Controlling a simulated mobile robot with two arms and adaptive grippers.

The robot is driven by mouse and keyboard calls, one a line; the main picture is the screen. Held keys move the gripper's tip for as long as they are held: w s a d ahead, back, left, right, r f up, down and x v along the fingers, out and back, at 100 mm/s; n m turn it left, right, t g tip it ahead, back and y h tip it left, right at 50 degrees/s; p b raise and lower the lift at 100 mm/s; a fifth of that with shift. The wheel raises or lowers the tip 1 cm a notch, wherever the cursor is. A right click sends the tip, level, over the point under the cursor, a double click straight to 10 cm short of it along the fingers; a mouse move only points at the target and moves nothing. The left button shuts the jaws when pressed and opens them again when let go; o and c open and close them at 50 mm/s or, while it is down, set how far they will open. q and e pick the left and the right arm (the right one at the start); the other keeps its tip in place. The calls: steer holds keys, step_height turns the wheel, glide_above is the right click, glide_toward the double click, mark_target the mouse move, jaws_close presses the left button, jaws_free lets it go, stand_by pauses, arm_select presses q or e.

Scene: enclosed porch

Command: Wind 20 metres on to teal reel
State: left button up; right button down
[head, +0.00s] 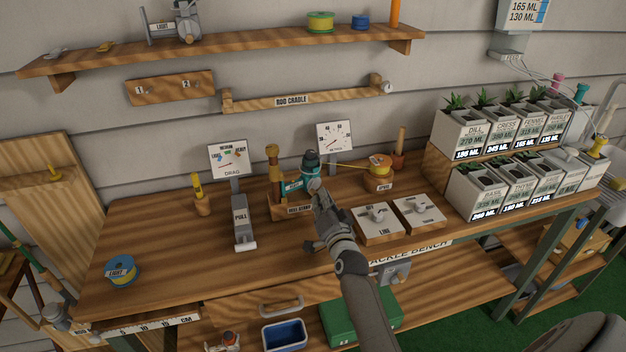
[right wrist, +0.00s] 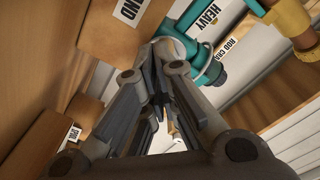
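The teal reel (head: 310,160) is mounted on the wooden reel stand (head: 290,211) at the middle of the bench. A yellow line runs from it to the orange-yellow spool (head: 380,163) on a wooden block at its right. My right gripper (head: 316,187) is at the near side of the reel and hides part of it. In the right wrist view, its fingers (right wrist: 155,75) are close together beside the teal reel, labelled HEAVY (right wrist: 203,62). They appear closed on the reel's crank handle, mostly hidden between them. My left gripper is not in view.
The metres dial (head: 334,137) stands behind the reel, the drag dial (head: 227,161) and pull lever (head: 241,225) to its left. Two switch plates (head: 380,221) lie to the right. Plant pots (head: 476,190) fill the right end.

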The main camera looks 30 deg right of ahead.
steer(key=shift+w+a+r, duration=0.1)
steer(key=shift+w+a, duration=0.05)
steer(key=shift+a, duration=0.4)
steer(key=shift+a+p, duration=0.1)
steer(key=shift+p, duration=0.2)
steer(key=shift+r, duration=0.1)
steer(key=shift+a, duration=0.1)
steer(key=shift+w+a+r+p, duration=0.1)
steer(key=shift+a+r+p, duration=0.05)
steer(key=shift+p, duration=0.15)
steer(key=shift+r, duration=0.1)
steer(key=shift+a+r+p, duration=0.15)
steer(key=shift+p, duration=0.2)
stand_by(0.4)
